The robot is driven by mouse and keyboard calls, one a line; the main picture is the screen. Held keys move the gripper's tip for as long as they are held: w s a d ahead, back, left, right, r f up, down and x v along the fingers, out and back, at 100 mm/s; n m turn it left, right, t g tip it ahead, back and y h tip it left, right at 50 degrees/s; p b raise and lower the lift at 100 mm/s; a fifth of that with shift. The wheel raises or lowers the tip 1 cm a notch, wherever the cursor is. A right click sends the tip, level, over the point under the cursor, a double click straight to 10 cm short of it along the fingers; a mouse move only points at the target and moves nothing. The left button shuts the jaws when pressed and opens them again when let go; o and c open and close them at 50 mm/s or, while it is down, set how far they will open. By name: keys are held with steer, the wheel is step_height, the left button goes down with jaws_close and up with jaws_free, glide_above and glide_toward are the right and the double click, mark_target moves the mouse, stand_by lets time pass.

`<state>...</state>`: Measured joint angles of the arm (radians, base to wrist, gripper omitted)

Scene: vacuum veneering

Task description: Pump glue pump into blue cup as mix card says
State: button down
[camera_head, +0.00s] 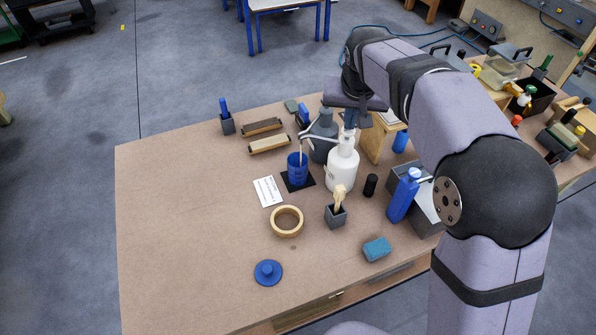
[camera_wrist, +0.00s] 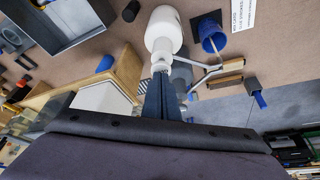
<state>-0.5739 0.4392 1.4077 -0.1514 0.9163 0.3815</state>
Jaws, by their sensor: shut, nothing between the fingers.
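The white glue pump bottle (camera_head: 342,170) stands upright right of the blue cup (camera_head: 297,172), which sits on a black square mat (camera_head: 287,183) with a stick in it. The bottle (camera_wrist: 163,28) and cup (camera_wrist: 211,36) also show in the wrist view, with the spout (camera_wrist: 205,74) reaching toward the cup. My gripper (camera_head: 349,122) is shut and empty over the pump head; its fingertips (camera_wrist: 161,76) look close to the head, but contact cannot be told. The white mix card (camera_head: 267,191) lies left of the cup; its stroke number is not legible.
A dark grey bottle (camera_head: 321,145) stands behind the white one. A blue bottle (camera_head: 404,196), a black canister (camera_head: 370,185) and a grey box holding a brush (camera_head: 336,215) stand to the right and front. The table's left side is clear.

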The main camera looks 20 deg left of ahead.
steer(key=shift+f+b, duration=0.35)
steer(key=shift+f, duration=0.35)
steer(key=shift+r, duration=0.15)
steer(key=shift+r+p, duration=1.1)
steer(key=shift+p, duration=0.05)
steer(key=shift+f, duration=0.25)
steer(key=shift+f+b, duration=0.85)
steer(key=shift+f, duration=0.1)
steer(key=shift+r, duration=0.15)
steer(key=shift+r+p, duration=1.05)
steer(key=shift+r, duration=0.05)
